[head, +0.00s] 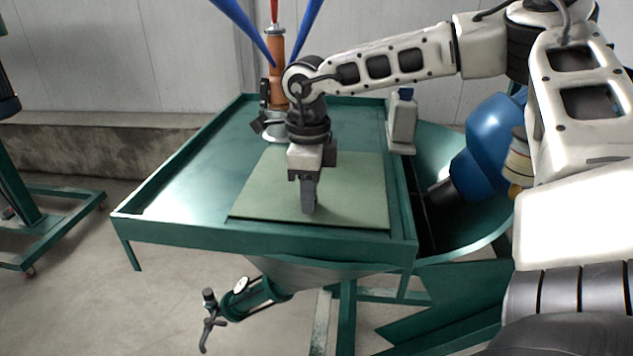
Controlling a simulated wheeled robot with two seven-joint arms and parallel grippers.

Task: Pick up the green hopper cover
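The green hopper cover (360,185) is a flat, pale green square panel. It lies on the dark green table-like hopper top (180,185), toward its front right. My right gripper (308,208) points straight down over the middle-left of the cover, with its fingertips at or very close to the surface. Its fingers overlap into one narrow dark shape, so I cannot tell whether they are open, or whether a handle is between them. My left gripper is not in view.
A raised rim runs around the hopper top. An orange cylinder (276,65) with blue legs stands behind. A grey-white box (402,122) and a blue motor (492,140) are at the right. A valve (208,318) hangs below the front. A green frame (60,215) stands at left.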

